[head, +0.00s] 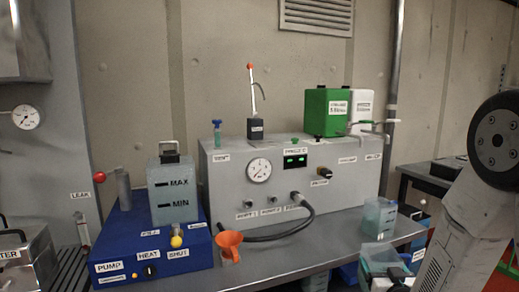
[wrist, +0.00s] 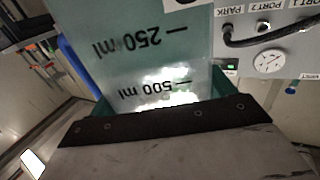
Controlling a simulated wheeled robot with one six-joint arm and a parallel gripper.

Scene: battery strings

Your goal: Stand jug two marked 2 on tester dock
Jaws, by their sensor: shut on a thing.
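A translucent jug (wrist: 150,55) with 250 ml and 500 ml marks fills the middle of the wrist view, its print upside down there. My gripper (wrist: 165,105) is shut on this jug. A white patch with a dark mark is cut off at the jug's top edge in that view, so I cannot read a number. In the head view a greenish translucent jug (head: 380,258) shows at the lower right, in front of the bench edge by my arm; it appears to be the held one. Another translucent jug (head: 379,217) stands behind it on the bench. I cannot pick out the tester dock.
A grey panel box (head: 225,180) with a gauge and ports stands on the bench (head: 345,228). A blue pump base (head: 130,235) bears a MAX/MIN tank (head: 173,195). Green (head: 327,110) and white cans top the box.

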